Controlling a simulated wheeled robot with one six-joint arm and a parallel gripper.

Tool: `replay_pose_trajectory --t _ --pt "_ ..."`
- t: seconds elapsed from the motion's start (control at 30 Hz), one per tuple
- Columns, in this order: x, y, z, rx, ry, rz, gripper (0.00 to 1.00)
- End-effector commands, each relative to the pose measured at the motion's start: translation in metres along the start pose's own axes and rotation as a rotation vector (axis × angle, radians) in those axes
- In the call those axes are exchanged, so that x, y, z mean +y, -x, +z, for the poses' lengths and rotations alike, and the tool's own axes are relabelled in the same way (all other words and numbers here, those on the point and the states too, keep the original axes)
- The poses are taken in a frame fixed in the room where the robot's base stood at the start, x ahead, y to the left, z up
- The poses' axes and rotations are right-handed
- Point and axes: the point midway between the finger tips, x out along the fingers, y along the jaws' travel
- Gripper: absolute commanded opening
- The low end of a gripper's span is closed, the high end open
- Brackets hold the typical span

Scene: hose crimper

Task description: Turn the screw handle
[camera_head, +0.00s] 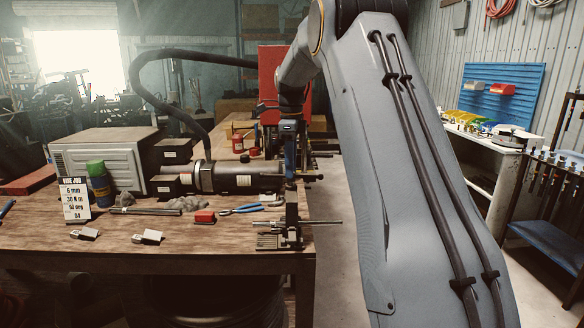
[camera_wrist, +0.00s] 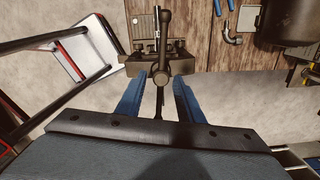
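In the wrist view a dark metal clamp (camera_wrist: 133,64) sits at the table edge. A dark handle bar (camera_wrist: 164,27) with a round hub rises from it toward the camera, and a thin rod reaches down between my fingers. My gripper (camera_wrist: 160,82) is open, its blue fingers on either side of the rod, with a gap visible on both sides. In the head view the clamp (camera_head: 281,240) stands at the front right table corner, with a thin rod out past the edge. My gripper (camera_head: 290,176) points down above it; its tips are hard to make out.
Blue pliers (camera_head: 241,209), a red block (camera_head: 204,217) and a dark cylinder (camera_head: 241,178) with a hose lie on the wooden table (camera_head: 180,244). A grey box (camera_head: 104,156) stands at the left.

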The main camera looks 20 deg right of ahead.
Motion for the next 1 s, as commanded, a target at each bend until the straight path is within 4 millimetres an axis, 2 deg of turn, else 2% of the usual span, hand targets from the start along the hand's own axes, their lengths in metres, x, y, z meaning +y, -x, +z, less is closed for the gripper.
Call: replay_pose_trajectory --t 0.37,0.47,0.8,1.0 --pt "-0.001 -0.001 -0.002 0.002 -0.001 0.003 0.4" --pt "-0.001 0.008 -0.001 0.001 -0.001 0.002 0.4" --pt "-0.001 0.06 -0.001 0.001 0.0 0.002 0.4" --pt "0.0 0.073 -0.001 0.002 0.0 0.004 0.4"
